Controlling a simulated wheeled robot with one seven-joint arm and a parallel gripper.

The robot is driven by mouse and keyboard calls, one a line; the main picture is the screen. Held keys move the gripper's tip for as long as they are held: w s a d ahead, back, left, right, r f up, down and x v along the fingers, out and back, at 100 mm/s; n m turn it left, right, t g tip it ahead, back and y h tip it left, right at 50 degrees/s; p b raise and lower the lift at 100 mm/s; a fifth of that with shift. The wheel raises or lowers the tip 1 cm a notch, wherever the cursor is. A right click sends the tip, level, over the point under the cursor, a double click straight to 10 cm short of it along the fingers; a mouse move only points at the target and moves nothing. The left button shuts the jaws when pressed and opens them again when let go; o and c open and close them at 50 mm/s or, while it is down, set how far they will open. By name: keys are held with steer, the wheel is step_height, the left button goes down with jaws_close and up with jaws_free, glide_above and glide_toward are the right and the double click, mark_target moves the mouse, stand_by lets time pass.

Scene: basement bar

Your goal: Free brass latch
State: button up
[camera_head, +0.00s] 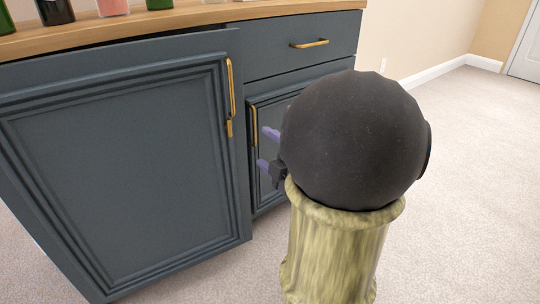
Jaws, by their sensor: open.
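The brass latch (229,128) is a small upright piece on the right edge of the large left cabinet door (120,165), just under that door's long brass handle (231,88). My gripper (267,149) is to the right of the latch, in front of the smaller right door. Its two purple fingertips are apart, with nothing seen between them. The fingers point left and look apart from the latch, though the depth is hard to judge. My arm's dark round part hides the rest of the gripper. Whether the latch is turned or engaged cannot be told.
A drawer (300,42) with a brass handle (310,43) is above the right door, whose brass handle (254,126) is near the gripper. Bottles (54,10) stand on the wooden counter (130,22). Carpet (465,170) is clear at right.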

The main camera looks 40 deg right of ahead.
steer(key=shift+s, duration=0.3)
steer(key=shift+s+b, duration=0.1)
steer(key=shift+b, duration=0.25)
